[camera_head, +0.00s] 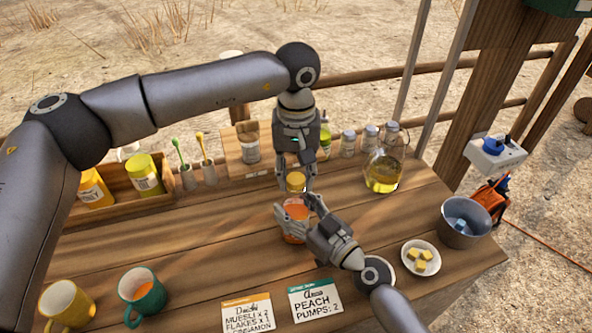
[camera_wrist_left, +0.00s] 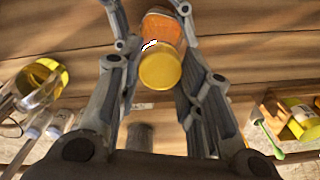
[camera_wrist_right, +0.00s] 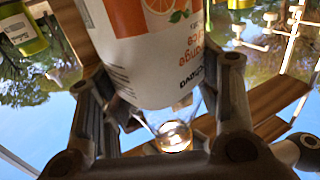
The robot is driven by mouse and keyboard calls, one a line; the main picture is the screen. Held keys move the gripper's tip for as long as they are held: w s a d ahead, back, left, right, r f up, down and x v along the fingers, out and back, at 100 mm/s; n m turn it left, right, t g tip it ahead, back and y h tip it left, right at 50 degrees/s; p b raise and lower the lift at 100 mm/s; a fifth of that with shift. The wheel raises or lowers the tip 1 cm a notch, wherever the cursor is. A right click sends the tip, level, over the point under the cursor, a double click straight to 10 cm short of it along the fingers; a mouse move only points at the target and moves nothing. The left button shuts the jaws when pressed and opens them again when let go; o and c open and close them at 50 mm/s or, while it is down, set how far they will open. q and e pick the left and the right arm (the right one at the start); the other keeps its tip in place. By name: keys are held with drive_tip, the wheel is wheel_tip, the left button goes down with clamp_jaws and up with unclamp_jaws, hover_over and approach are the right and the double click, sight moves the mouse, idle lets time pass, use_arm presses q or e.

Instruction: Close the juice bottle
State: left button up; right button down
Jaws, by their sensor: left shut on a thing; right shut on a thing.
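The juice bottle (camera_head: 295,224), with orange juice and a white label, stands upright at the middle of the table. My right gripper (camera_head: 296,213) is shut around its body; the label (camera_wrist_right: 160,45) fills the top of the right wrist view. My left gripper (camera_head: 296,178) points down above the bottle, shut on the yellow cap (camera_head: 295,183). In the left wrist view the cap (camera_wrist_left: 160,68) sits between the fingers, with the orange bottle (camera_wrist_left: 162,27) just beyond it. I cannot tell whether the cap touches the bottle's mouth.
A glass jug of yellow liquid (camera_head: 383,173) stands right of the grippers, with several small jars behind. A wooden crate (camera_head: 121,203) is at the left. Two mugs, a yellow one (camera_head: 67,306) and a green one (camera_head: 143,295), two cards, a plate (camera_head: 433,260) and a bucket (camera_head: 466,220) line the front.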

use_arm(q)
drive_tip(key=m, duration=0.9)
drive_tip(key=shift+m, duration=0.3)
drive_tip(key=o, duration=0.6)
drive_tip(key=shift+o, duration=0.2)
drive_tip(key=shift+r, duration=2.25)
drive_tip(key=shift+c, duration=0.4)
